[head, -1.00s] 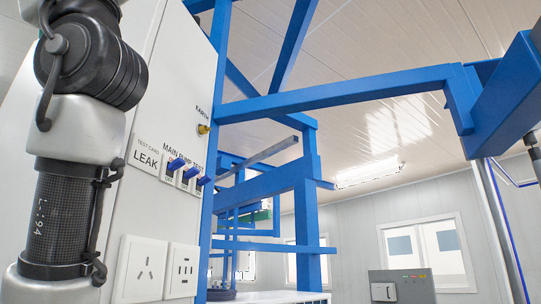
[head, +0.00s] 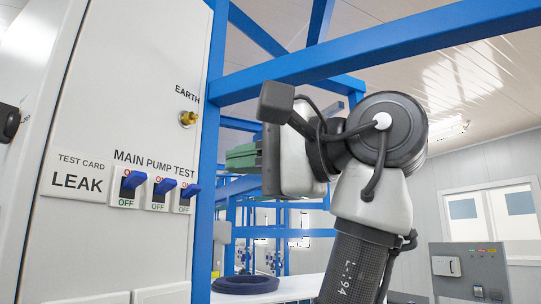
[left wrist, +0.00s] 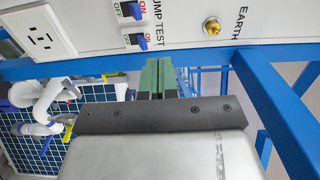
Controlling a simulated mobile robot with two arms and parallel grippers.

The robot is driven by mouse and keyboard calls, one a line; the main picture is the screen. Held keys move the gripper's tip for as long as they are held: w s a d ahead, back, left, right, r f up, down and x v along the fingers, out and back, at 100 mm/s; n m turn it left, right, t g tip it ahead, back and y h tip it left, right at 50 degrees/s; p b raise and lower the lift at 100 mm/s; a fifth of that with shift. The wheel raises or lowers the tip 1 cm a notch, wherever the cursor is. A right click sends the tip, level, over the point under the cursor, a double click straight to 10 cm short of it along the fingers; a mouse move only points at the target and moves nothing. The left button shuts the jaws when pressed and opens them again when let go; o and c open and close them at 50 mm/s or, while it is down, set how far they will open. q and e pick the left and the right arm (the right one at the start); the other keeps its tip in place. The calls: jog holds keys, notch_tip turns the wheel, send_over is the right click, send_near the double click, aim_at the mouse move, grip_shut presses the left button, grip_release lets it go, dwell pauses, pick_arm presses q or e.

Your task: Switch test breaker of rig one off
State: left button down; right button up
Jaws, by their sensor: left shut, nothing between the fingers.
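On the pale panel (head: 90,110) at left in the head view are three breakers labelled MAIN PUMP TEST. The test breaker (head: 186,198) is the rightmost. Its blue lever is at the ON end, and the green OFF mark shows below. In the left wrist view, turned sideways, the test breaker (left wrist: 140,42) is close to the upper edge. My left gripper (head: 230,157) has green fingers, shut together and empty, right of the panel beyond a blue post. The fingers (left wrist: 158,64) point toward the panel's edge, apart from the lever. My right gripper is not in view.
The main breaker (head: 130,187) and pump breaker (head: 160,192) sit close beside the test breaker. A brass EARTH knob (head: 187,119) sticks out above. A blue post (head: 206,170) runs along the panel's edge, and a blue beam (head: 390,53) crosses above my arm. A LEAK card (head: 77,178) is at left.

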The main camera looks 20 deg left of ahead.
pick_arm(q)
jog(key=a, duration=0.2)
jog(key=w+a, duration=0.1)
jog(key=a, duration=0.1)
jog(key=w+a, duration=0.1)
jog(key=a, duration=0.1)
jog(key=shift+a+f, duration=0.15)
jog(key=shift+a, duration=0.25)
jog(key=shift+s+a, duration=0.15)
jog(key=shift+f+b, duration=0.4)
jog(key=shift+d+f+b, duration=0.2)
jog(key=shift+f+b, duration=0.4)
jog(key=shift+b, duration=0.05)
jog(key=shift+a+f, duration=0.1)
jog(key=shift+f, duration=0.05)
jog(key=shift+a, duration=0.2)
jog(key=p, duration=0.2)
send_near(198, 188)
jog(key=shift+a+r, duration=0.45)
jog(key=shift+r, duration=0.15)
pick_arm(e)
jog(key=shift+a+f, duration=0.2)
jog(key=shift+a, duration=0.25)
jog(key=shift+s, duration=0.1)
